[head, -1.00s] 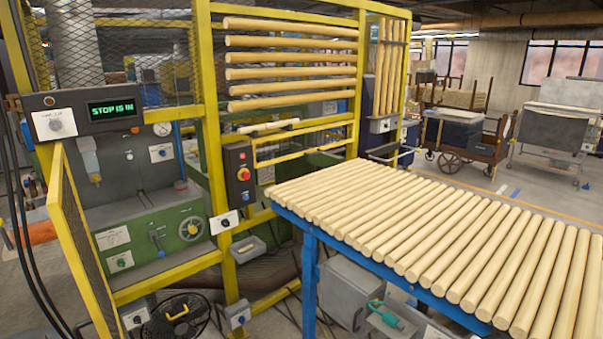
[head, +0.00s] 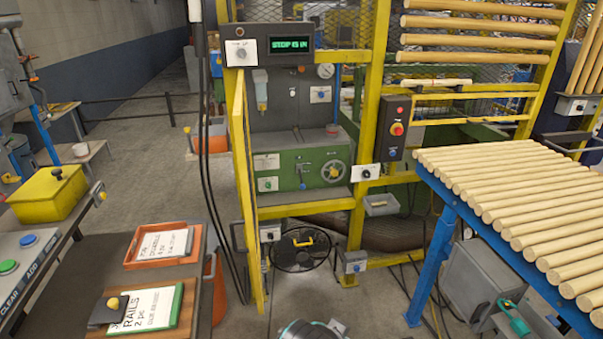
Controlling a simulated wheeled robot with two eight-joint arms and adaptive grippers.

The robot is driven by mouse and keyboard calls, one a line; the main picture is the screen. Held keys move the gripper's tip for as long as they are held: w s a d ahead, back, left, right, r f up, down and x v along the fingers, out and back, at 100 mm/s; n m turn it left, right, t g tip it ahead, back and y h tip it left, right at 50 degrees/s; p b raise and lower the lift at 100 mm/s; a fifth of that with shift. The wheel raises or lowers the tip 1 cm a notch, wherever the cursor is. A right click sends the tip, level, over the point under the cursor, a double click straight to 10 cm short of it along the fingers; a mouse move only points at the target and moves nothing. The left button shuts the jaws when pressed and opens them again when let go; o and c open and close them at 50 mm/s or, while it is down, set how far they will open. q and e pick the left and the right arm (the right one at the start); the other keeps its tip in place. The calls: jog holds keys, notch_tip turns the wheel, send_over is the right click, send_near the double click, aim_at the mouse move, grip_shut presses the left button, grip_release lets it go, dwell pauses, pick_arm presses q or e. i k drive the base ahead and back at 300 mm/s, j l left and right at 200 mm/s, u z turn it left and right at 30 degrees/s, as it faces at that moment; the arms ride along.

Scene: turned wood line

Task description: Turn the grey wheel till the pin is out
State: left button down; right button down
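The grey wheel (head: 335,173) is a small round handwheel on the front of the green machine (head: 300,165), behind the yellow frame in the middle of the head view. I cannot make out a pin at this size.
A yellow mesh gate (head: 246,190) stands swung out left of the machine. A blue-legged rack of wooden rods (head: 520,190) fills the right. A bench with an orange tray (head: 130,263) stands at the lower left. Open floor lies between.

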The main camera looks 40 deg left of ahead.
aim_at(334, 171)
jog(key=k+j+u, duration=0.15)
jog(key=k+u, duration=0.25)
jog(key=k+j+u, duration=0.35)
jog(key=k, duration=0.25)
jog(key=k+j+u, duration=0.4)
jog(key=i+l, duration=0.1)
jog(key=l, duration=0.3)
jog(key=i+l, duration=0.1)
jog(key=l, duration=0.3)
jog(key=i+l, duration=0.1)
jog(key=l, duration=0.35)
jog(key=i+l+u, duration=0.1)
jog(key=l, duration=0.3)
jog(key=i+l+u, duration=0.2)
jog(key=i+l, duration=1.25)
jog(key=i, duration=0.3)
jog(key=i+l+u, duration=0.1)
jog(key=i+l, duration=0.15)
jog(key=i, duration=0.25)
jog(key=i+l+u, duration=0.1)
jog(key=i+l, duration=0.2)
jog(key=i, duration=0.25)
